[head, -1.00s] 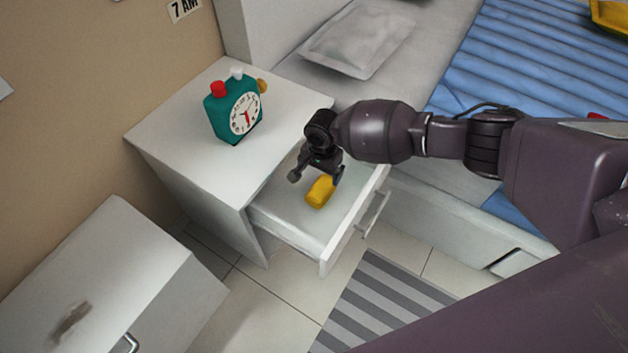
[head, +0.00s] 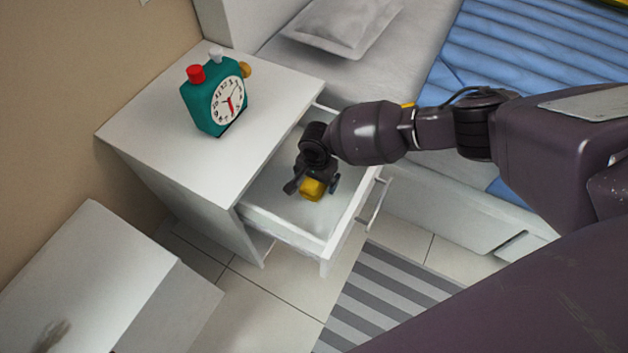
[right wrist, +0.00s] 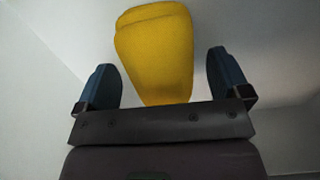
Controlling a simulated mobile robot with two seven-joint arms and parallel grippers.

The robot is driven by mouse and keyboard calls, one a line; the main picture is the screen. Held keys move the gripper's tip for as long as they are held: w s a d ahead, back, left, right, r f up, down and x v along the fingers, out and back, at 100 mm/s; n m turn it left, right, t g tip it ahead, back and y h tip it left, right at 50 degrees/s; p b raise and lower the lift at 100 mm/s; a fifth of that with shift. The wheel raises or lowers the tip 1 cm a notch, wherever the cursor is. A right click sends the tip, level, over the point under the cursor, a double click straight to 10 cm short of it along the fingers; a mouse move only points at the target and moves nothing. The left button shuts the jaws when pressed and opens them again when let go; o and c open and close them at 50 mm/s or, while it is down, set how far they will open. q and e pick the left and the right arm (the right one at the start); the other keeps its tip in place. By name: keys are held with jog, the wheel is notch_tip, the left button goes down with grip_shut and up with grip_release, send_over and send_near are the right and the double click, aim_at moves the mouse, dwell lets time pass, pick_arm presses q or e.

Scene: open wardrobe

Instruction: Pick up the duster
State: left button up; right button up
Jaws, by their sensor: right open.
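A yellow rounded thing (head: 312,191), which I take to be the duster, lies in the open white drawer (head: 290,230). My right gripper (head: 312,184) is low in the drawer, over the yellow thing, and partly hides it in the head view. In the right wrist view the yellow thing (right wrist: 157,50) shows between the two blue fingers of the open gripper (right wrist: 161,78), with a gap on both sides. My left gripper is not in view.
The nightstand (head: 150,120) holds a green alarm clock (head: 215,104). The drawer's front panel and handle (head: 374,205) stand to the right of my gripper. A bed (head: 500,60) lies beyond my right arm. A white cabinet (head: 90,270) is at lower left, with a blurred grey thing (head: 51,336) on it.

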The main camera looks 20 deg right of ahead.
jog(key=shift+f, duration=0.6)
jog(key=shift+w+r, duration=0.1)
jog(key=c, duration=1)
jog(key=shift+r, duration=0.5)
jog(key=r, duration=0.1)
jog(key=r+p, duration=0.1)
jog(key=r, duration=0.1)
jog(key=r+p, duration=0.1)
jog(key=r, duration=0.1)
jog(key=shift+w+r, duration=0.2)
jog(key=shift+w, duration=0.05)
pick_arm(q)
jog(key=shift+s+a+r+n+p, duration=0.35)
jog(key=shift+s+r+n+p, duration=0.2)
jog(key=shift+p, duration=0.9)
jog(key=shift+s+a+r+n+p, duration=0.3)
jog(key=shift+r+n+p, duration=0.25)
jog(key=shift+p, duration=0.85)
pick_arm(e)
notch_tip(320, 180, up, 14)
jog(key=shift+s+f, duration=0.15)
jog(key=shift+s, duration=0.15)
